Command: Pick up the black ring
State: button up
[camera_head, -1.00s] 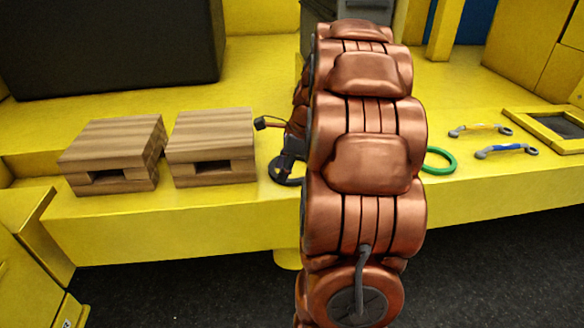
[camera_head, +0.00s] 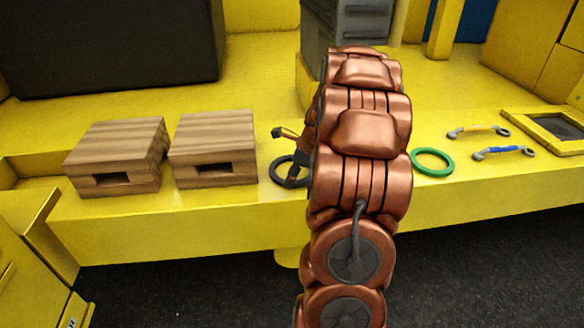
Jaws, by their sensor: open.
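The black ring (camera_head: 275,171) lies on the yellow surface, just right of the two wooden blocks and close to the front edge. Its left side shows, and its right side is hidden behind my gripper and arm. My gripper (camera_head: 284,160) is small and dark, partly covered by my copper-coloured arm. It is at the ring in the picture, with one finger reaching left above it and a dark part overlapping it. The jaws are open. Whether they touch the ring or straddle its rim, I cannot tell.
Two wooden blocks (camera_head: 117,155) (camera_head: 213,147) stand left of the ring. A green ring (camera_head: 432,162), a yellow-handled part (camera_head: 478,132) and a blue-handled part (camera_head: 503,152) lie to the right. A dark grey box (camera_head: 347,35) stands behind my arm.

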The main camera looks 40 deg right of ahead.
jog(key=shift+x, duration=0.75)
grip_shut()
